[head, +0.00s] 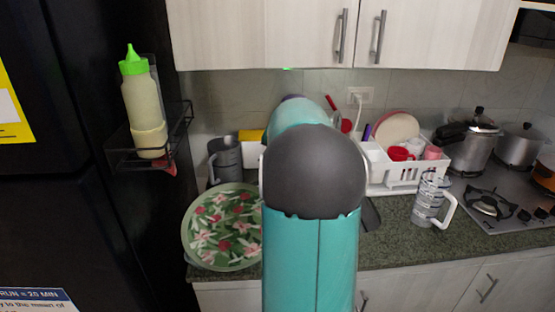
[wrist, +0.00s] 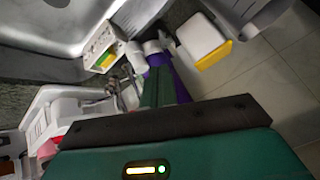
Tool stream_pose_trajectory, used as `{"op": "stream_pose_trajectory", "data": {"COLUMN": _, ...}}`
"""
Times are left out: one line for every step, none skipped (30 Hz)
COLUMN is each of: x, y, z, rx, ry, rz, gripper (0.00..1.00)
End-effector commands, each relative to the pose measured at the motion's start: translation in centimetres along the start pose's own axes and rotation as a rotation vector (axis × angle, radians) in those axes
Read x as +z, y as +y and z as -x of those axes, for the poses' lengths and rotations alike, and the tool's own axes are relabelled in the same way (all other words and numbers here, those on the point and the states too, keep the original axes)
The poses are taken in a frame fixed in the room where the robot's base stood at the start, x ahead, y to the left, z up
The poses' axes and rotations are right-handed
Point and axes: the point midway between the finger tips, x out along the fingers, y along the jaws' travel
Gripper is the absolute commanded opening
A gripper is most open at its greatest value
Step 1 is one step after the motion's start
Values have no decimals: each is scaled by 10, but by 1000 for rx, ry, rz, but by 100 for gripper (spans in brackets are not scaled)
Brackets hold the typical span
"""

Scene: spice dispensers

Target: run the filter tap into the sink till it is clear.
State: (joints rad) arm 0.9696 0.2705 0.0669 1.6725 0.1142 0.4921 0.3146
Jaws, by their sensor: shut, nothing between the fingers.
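My gripper (wrist: 157,68) shows in the wrist view as long green and purple fingers reaching away from the dark bar, close together and empty. My arm hides it in the head view. The grey metal sink (wrist: 60,25) is at the upper left of the wrist view, beyond the fingers. A small metal fitting (wrist: 126,93) stands left of the fingers; I cannot tell whether it is the tap. A white block with a yellow edge (wrist: 203,40) is right of the fingertips; I cannot tell whether it is the filter. No running water can be made out.
In the head view a white dish rack (head: 408,178) stands right of my arm, with a patterned jug (head: 428,202) in front of it. A stove (head: 510,205) is farther right. A floral tray (head: 220,228) is at left, beside the dark fridge rack holding a green-topped bottle (head: 143,105).

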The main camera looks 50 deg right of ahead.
Motion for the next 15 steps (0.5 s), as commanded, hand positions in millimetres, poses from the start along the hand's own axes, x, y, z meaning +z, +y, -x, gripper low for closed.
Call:
{"op": "stream_pose_trajectory", "data": {"x": -1, "y": -1, "z": 11, "rx": -1, "ry": 4, "rz": 1, "gripper": 0}}
{"op": "stream_pose_trajectory", "data": {"x": -1, "y": -1, "z": 16, "rx": -1, "ry": 3, "rz": 2, "gripper": 0}}
{"op": "stream_pose_trajectory", "data": {"x": -1, "y": -1, "z": 22, "rx": -1, "ry": 3, "rz": 2, "gripper": 0}}
{"op": "stream_pose_trajectory", "data": {"x": -1, "y": -1, "z": 25, "rx": -1, "ry": 3, "rz": 2, "gripper": 0}}
{"op": "stream_pose_trajectory", "data": {"x": -1, "y": -1, "z": 28, "rx": -1, "ry": 4, "rz": 2, "gripper": 0}}
{"op": "stream_pose_trajectory", "data": {"x": -1, "y": 0, "z": 32, "rx": -1, "ry": 5, "rz": 2, "gripper": 0}}
{"op": "stream_pose_trajectory", "data": {"x": -2, "y": 0, "z": 34, "rx": -1, "ry": 5, "rz": 1, "gripper": 0}}
{"op": "stream_pose_trajectory", "data": {"x": -2, "y": 0, "z": 35, "rx": -1, "ry": 5, "rz": 1, "gripper": 0}}
{"op": "stream_pose_trajectory", "data": {"x": -1, "y": 0, "z": 36, "rx": -1, "ry": 4, "rz": 1, "gripper": 0}}
{"op": "stream_pose_trajectory", "data": {"x": -1, "y": 0, "z": 36, "rx": -1, "ry": 4, "rz": 1, "gripper": 0}}
{"op": "stream_pose_trajectory", "data": {"x": -1, "y": 0, "z": 36, "rx": -1, "ry": 4, "rz": 0, "gripper": 0}}
{"op": "stream_pose_trajectory", "data": {"x": -1, "y": 0, "z": 36, "rx": -1, "ry": 4, "rz": 0, "gripper": 0}}
{"op": "stream_pose_trajectory", "data": {"x": -1, "y": 0, "z": 36, "rx": -1, "ry": 4, "rz": 0, "gripper": 0}}
{"op": "stream_pose_trajectory", "data": {"x": -1, "y": 0, "z": 36, "rx": -1, "ry": 4, "rz": 0, "gripper": 0}}
{"op": "stream_pose_trajectory", "data": {"x": -2, "y": 0, "z": 36, "rx": -1, "ry": 4, "rz": 0, "gripper": 0}}
